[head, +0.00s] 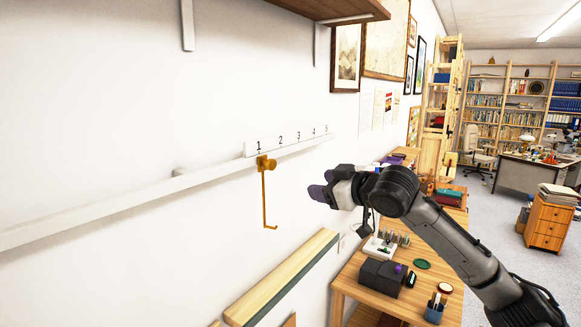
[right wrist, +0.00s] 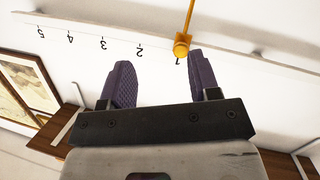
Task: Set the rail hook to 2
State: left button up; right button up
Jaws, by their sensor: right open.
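The yellow rail hook (head: 265,195) hangs from the white rail (head: 190,181) on the wall, its round knob (head: 268,164) just under the 1 on the number strip (head: 290,139). In the right wrist view the picture is upside down, and the knob (right wrist: 182,47) shows close to the 1, beyond the fingertips. My right gripper (head: 322,184) is open and empty, to the right of the hook in the head view and apart from it. Its two purple fingers (right wrist: 158,62) are spread in the right wrist view. My left gripper is not in view.
A wooden shelf (head: 325,8) with white brackets is above the rail. Framed prints (head: 347,57) hang on the wall to the right. A wooden workbench (head: 345,283) with small items stands below on the right. The wall left of the hook is clear.

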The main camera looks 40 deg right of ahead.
aim_at(273, 164)
jog(key=w+a+r+y+p, duration=0.1)
jog(key=w, duration=0.3)
jog(key=w+a+r+m+t+y+p, duration=0.1)
jog(key=w+a, duration=0.1)
jog(key=w, duration=0.1)
jog(key=w+a+r+y+p, duration=0.1)
jog(key=w, duration=0.3)
jog(key=shift+w+a+r+t+y+p, duration=0.15)
jog(key=shift+w+a+t+y+p, duration=0.05)
jog(key=shift+w+t+y+p, duration=0.2)
jog(key=shift+w+a, duration=0.15)
jog(key=shift+w, duration=0.5)
grip_shut()
